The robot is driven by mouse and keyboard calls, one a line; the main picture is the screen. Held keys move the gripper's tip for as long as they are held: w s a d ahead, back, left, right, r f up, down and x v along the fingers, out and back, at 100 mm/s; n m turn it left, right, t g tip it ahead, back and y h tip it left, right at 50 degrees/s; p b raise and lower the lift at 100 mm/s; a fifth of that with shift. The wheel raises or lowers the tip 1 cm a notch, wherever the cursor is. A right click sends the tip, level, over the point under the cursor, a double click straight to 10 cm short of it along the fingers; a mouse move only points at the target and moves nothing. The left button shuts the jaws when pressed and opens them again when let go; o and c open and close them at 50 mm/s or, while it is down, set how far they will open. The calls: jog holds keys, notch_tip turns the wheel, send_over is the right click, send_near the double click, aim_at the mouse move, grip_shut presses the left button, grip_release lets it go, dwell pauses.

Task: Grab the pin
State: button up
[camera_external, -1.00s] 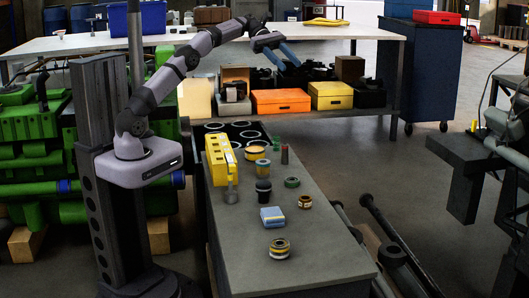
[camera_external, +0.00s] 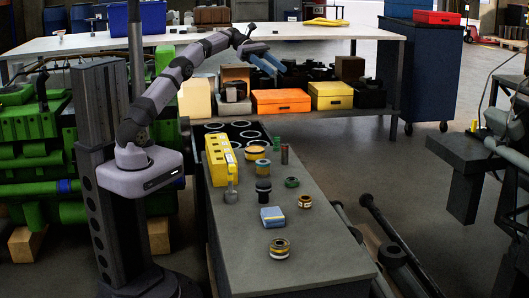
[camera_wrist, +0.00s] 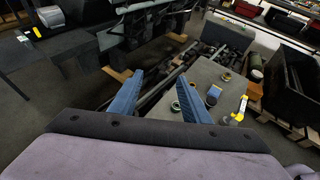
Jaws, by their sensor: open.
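My gripper (camera_external: 276,70) has two blue fingers, spread apart and empty, high above the far end of the grey workbench (camera_external: 320,268). In the wrist view my gripper (camera_wrist: 160,76) shows its fingertips apart with nothing between them. No part is clearly recognisable as the pin. A slim dark reddish-brown upright cylinder (camera_external: 284,154) near the bench's far right edge may be it. A small green upright cylinder (camera_external: 276,144) stands beside it. My gripper is well above both and touches neither. I cannot make out either cylinder in the wrist view.
A yellow block (camera_external: 217,163), a grey-headed part (camera_external: 230,190), a black cup-like part (camera_external: 263,191), a blue block (camera_external: 271,217), a banded ring (camera_external: 279,248) and several other rings stand on the workbench. A white-topped table (camera_external: 340,31) with boxes below stands behind. The bench's near end is clear.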

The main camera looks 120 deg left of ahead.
send_near(285, 144)
jog(key=w+f, duration=0.2)
jog(key=shift+w+d, duration=0.15)
jog(key=shift+w, duration=0.1)
jog(key=shift+b+x, duration=0.6)
jog(key=shift+x, duration=3.05)
jog(key=shift+d, duration=0.1)
grip_shut()
